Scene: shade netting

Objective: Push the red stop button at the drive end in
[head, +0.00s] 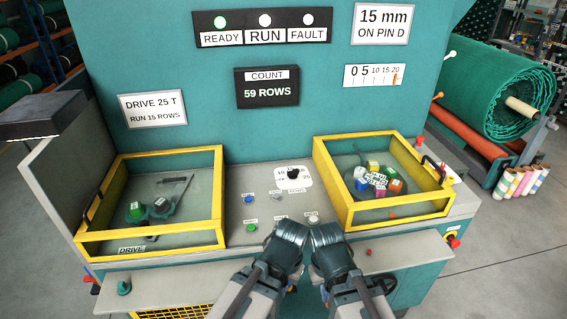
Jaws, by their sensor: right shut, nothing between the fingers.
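At the left end of the machine, below the yellow-framed bay marked DRIVE (132,249), a small red button (88,279) shows at the front edge. Whether it is in or out is too small to tell. Another red button (454,243) is on the right end. My left gripper (293,230) and right gripper (322,233) are side by side over the front middle of the panel, far right of the drive-end button. The right gripper is shut and empty. The left gripper's fingers are too unclear to read.
The left yellow guard frame (150,240) and right yellow guard frame (400,211) flank the central panel with its knob (293,172) and small buttons. A green netting roll (490,88) stands at right.

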